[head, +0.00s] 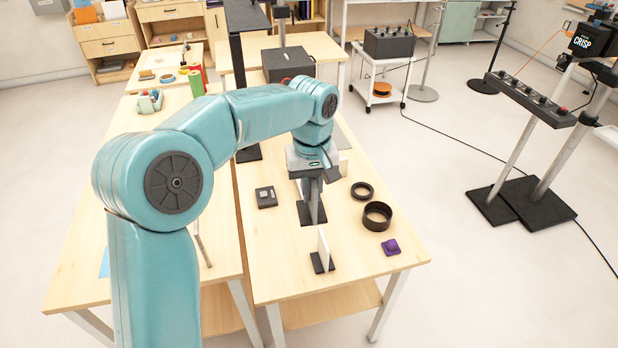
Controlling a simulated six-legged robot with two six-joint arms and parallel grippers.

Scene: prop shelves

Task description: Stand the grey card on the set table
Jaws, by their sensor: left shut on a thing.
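The grey card (315,203) is upright on a black base (305,213). My left gripper (311,177) comes down from above and is shut on the card's upper part. The base is at or just above the top of the wooden table (275,272); I cannot tell if it touches. A white card (322,248) on a black base stands nearer to me. Another pale card (343,166) shows partly behind the gripper. My right gripper is not in view.
A small dark box (266,197) lies left of the grey card. A black ring (362,191), a larger black ring (377,216) and a purple block (390,247) lie to the right. The table's front left is clear.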

